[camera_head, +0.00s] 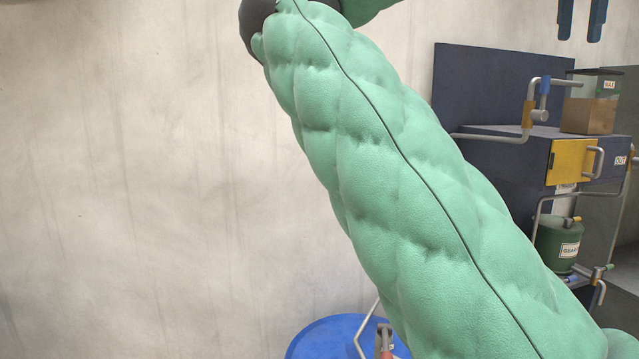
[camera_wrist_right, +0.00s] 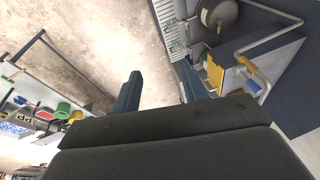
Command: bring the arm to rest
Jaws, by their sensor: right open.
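My green padded arm crosses the head view from lower right up to the top middle, hiding much of the scene behind it. My right gripper (camera_head: 581,30) shows at the upper right edge of the head view as two dark blue fingers hanging apart. In the right wrist view the same gripper (camera_wrist_right: 160,88) is open, with nothing between its fingers and bare floor beyond. My left gripper is not in view.
A dark blue machine (camera_head: 500,150) with a yellow panel (camera_head: 568,162) and grey pipes stands at right. A blue round lid (camera_head: 320,340) is below. Shelving (camera_wrist_right: 25,85) shows left in the wrist view.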

